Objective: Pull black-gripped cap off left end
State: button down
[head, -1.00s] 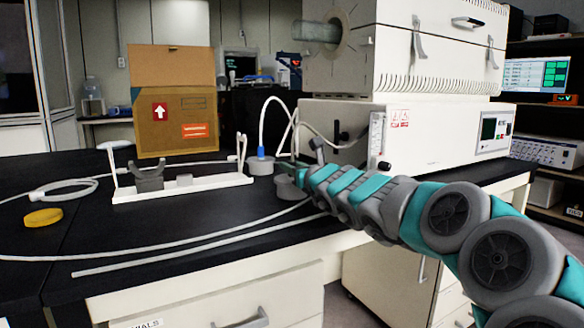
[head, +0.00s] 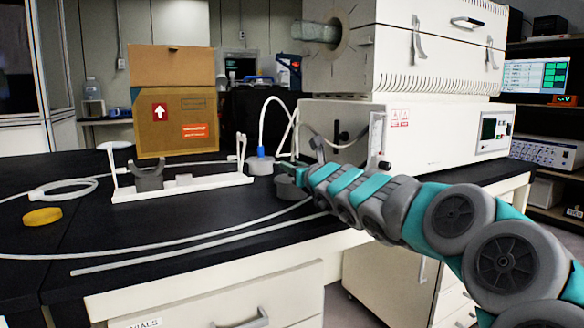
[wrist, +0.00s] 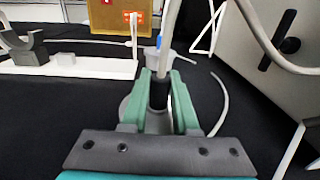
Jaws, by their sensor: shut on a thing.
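My gripper (wrist: 159,92) is shut on a black grip (wrist: 159,93) with a white hose rising from it. A grey round cap body (wrist: 126,108) shows partly below the fingers; the rest is hidden. In the head view my gripper (head: 291,172) is low over the bench, with a grey disc (head: 287,190) under it. A second grey cap (head: 260,166) with a blue grip (head: 261,152) sits on the bench just behind; its blue grip also shows in the wrist view (wrist: 157,42). The furnace's left end has a clear glass tube (head: 318,32) sticking out, with no cap visible on it.
A white rack (head: 185,190) with a grey cradle stands left of my gripper. A cardboard box (head: 174,120) is behind it. The furnace base (head: 440,130) stands close on the right. A yellow ring (head: 42,217) and loose white tubing (head: 190,244) lie on the black bench.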

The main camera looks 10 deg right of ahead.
jog(key=shift+f+b, duration=0.45)
jog(key=shift+f, duration=0.05)
dwell(0.3)
grip_release()
jog(key=shift+r, duration=0.2)
dwell(0.4)
dwell(0.4)
jog(key=s+d+r, duration=0.1)
jog(key=s+r, duration=0.2)
jog(key=s, duration=0.3)
jog(key=shift+s+d, duration=0.4)
dwell(0.5)
